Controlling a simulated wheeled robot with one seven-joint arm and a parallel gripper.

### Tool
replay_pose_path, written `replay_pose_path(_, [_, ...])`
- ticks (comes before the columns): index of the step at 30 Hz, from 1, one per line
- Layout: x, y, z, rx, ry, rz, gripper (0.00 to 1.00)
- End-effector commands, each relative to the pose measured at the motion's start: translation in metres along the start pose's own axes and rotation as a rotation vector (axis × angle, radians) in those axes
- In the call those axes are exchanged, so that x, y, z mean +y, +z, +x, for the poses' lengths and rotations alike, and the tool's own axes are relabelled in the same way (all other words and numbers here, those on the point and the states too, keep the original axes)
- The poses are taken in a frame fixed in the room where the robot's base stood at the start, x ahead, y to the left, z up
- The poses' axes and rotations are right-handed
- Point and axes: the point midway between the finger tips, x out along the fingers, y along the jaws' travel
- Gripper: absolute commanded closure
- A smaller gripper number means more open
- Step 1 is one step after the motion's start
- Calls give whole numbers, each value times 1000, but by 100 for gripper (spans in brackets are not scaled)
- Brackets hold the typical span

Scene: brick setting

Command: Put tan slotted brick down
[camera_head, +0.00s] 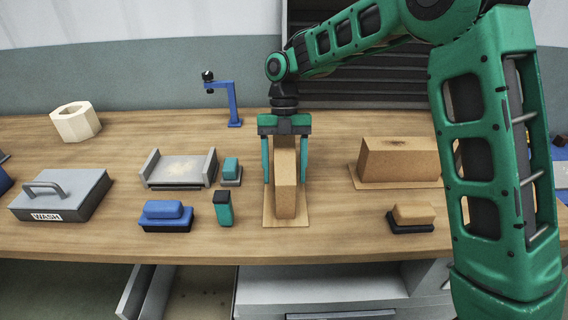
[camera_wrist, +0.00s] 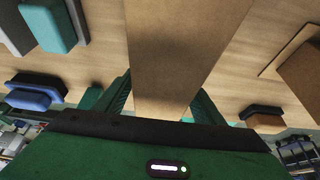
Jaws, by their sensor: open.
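A tan brick (camera_head: 286,190) stands upright on a thin tan board (camera_head: 300,216) at the middle of the bench. Its slot cannot be made out. My gripper (camera_head: 285,181) is above and around it, pointing down, with one green finger on each side. The jaws are open. In the wrist view the brick (camera_wrist: 178,50) fills the middle between the fingers (camera_wrist: 160,98), with slim gaps beside it. A second, wider tan brick (camera_head: 400,158) with a dark mark on top stands on its own board to the right.
Left of the brick are a teal-and-black block (camera_head: 223,209), a blue brush (camera_head: 165,213), a grey tray (camera_head: 180,168), a small teal brush (camera_head: 231,170) and a grey WASH box (camera_head: 62,194). A tan brush (camera_head: 411,217) lies right. A blue stand (camera_head: 233,103) is behind.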

Motion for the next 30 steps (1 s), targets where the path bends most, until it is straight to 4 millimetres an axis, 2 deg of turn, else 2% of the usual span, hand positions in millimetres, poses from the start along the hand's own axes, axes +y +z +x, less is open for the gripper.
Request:
replay_pose_path(5, [0, 1, -16, -2, 2, 1, 37])
replay_pose_path(12, [-1, 2, -63, -4, 4, 0, 37])
replay_pose_path(18, [-1, 1, -96, -2, 3, 1, 37])
replay_pose_path(24, [0, 1, -114, -1, 2, 1, 37])
replay_pose_path(30, [-1, 0, -121, -1, 2, 2, 37])
